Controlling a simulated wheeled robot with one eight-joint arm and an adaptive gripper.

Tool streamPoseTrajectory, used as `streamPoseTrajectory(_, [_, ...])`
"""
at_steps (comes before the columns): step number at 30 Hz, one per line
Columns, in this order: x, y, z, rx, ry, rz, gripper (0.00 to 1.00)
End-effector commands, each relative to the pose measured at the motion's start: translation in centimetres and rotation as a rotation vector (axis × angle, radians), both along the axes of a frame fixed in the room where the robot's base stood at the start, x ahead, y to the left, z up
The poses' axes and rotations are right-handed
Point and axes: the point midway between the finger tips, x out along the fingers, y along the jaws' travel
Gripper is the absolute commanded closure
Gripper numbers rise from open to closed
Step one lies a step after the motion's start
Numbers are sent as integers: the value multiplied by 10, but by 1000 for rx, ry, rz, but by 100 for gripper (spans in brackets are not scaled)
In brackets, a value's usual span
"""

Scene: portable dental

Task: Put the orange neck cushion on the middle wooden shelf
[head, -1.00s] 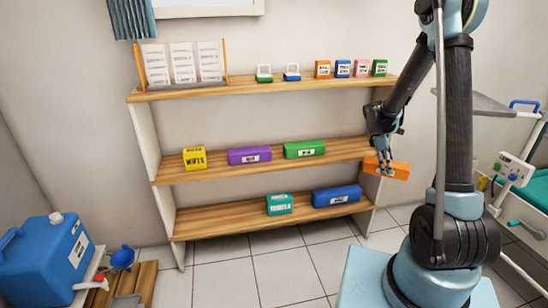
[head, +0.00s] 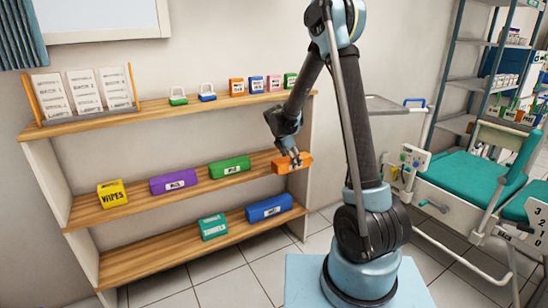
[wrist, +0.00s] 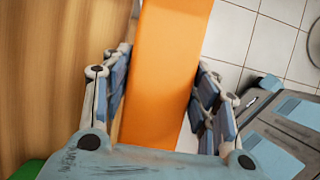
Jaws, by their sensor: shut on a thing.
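The orange neck cushion (head: 293,164) is a small orange block at the right end of the middle wooden shelf (head: 140,205). My gripper (head: 295,160) is shut on it from above. In the wrist view the orange cushion (wrist: 165,75) lies between the two fingers of my gripper (wrist: 160,95), with wood on its left and floor tiles on its right. The cushion appears at the shelf's right front edge; I cannot tell whether it touches the board.
The middle shelf also holds a yellow wipes box (head: 113,194), a purple box (head: 174,181) and a green box (head: 230,168). Teal (head: 213,227) and blue (head: 269,208) boxes sit on the bottom shelf. A teal dental chair (head: 470,175) stands at right.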

Motion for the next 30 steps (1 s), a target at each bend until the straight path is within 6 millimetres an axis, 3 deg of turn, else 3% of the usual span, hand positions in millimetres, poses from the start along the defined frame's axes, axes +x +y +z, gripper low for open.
streamPoseTrajectory(3, [22, 15, 0, 0, 0, 0, 76])
streamPoseTrajectory(9, [47, 32, 0, -1, 1, 0, 76])
streamPoseTrajectory(17, [58, 40, 0, 0, 0, 0, 76])
streamPoseTrajectory(25, [89, 62, 0, 0, 0, 1, 76])
streamPoseTrajectory(30, [89, 62, -15, 0, 0, 1, 76])
